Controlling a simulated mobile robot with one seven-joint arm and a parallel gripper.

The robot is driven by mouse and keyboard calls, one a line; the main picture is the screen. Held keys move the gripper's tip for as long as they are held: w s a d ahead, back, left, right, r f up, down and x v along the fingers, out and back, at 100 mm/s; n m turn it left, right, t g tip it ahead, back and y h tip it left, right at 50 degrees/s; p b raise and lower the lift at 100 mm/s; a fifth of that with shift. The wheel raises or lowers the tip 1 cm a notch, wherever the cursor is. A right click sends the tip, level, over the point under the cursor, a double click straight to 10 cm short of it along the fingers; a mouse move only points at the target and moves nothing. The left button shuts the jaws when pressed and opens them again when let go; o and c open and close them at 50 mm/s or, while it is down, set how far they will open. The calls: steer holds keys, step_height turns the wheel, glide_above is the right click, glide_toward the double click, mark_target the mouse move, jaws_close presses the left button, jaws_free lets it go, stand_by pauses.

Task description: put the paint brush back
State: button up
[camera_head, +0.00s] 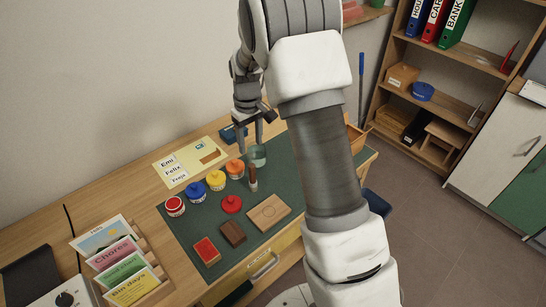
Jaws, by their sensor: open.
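A slim brown item with a pale end (253,179), which looks like the paint brush, is on the green mat (206,232), just in front of a clear greenish glass (257,157). I cannot tell whether it lies flat or leans. My gripper (250,148) is above the back of the mat, pointing down, with its fingers apart and nothing seen between them. It is over or just behind the glass and brush; the exact gap is unclear. A row of paint pots, red (174,206), blue (196,191), yellow (216,181) and orange (235,169), stands left of the brush.
A red round piece (231,204), a dark wooden block (232,233), a red-topped block (206,251) and a wooden board (268,213) lie on the mat. A card rack (125,266) stands at left. My arm hides the desk's right part.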

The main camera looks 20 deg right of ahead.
steer(key=s+r+m+t, duration=0.1)
steer(key=s+r, duration=0.6)
steer(key=r, duration=0.2)
steer(key=s+r+m+t, duration=0.1)
steer(key=s+r+t, duration=0.1)
steer(key=s+r, duration=0.5)
steer(key=s+r+m+t, duration=0.1)
steer(key=s+r, duration=0.1)
steer(key=s, duration=0.5)
steer(key=s+r+m+t, duration=0.1)
steer(key=s+r, duration=0.1)
steer(key=s, duration=0.6)
steer(key=shift+s+r, duration=0.3)
steer(key=shift+r, duration=0.1)
